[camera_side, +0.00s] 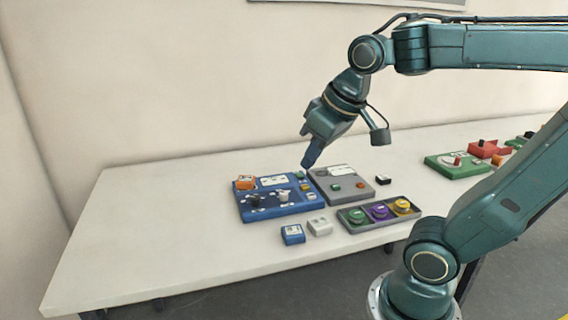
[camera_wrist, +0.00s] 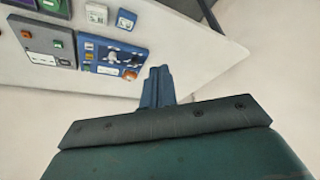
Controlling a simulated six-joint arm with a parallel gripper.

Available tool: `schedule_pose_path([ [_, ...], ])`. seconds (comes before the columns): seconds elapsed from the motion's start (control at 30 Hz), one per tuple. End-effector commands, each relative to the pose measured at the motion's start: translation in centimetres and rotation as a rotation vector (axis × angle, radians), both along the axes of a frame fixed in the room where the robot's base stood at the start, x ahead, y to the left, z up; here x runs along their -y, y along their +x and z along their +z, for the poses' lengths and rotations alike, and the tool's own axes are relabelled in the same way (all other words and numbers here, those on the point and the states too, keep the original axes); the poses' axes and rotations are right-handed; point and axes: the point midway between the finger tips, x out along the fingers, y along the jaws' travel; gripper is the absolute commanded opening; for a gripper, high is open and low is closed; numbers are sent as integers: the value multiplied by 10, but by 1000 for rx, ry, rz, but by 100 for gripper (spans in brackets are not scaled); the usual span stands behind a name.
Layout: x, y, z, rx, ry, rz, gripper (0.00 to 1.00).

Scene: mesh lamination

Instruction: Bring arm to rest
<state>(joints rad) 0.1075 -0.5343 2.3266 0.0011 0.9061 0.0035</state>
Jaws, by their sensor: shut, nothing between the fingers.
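My gripper (camera_side: 308,163) hangs from my raised teal arm, tilted down to the left. Its fingertips show just above the back edge of the blue panel (camera_side: 277,213) and touch nothing that I can make out. In the wrist view my gripper (camera_wrist: 157,72) points up the picture with its two blue fingers together and nothing between them. The blue panel also shows in the wrist view (camera_wrist: 100,68), to the left of the fingers.
A grey panel (camera_side: 340,171) adjoins the blue one. A tray of coloured round pieces (camera_side: 358,225), a blue block (camera_side: 292,234), a white block (camera_side: 319,226) and a black block (camera_side: 383,180) are nearby. A green panel (camera_side: 452,172) lies right. The white table's (camera_side: 130,240) left side is clear.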

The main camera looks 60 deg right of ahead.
Motion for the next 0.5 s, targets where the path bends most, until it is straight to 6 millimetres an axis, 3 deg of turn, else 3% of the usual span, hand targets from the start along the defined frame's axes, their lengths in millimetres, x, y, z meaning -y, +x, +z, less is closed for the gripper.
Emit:
schedule_pose_path([
  [0.2,-19,-38,-15,34,-4,76,0],
  [0.5,-26,-56,-25,48,-4,113,0],
])
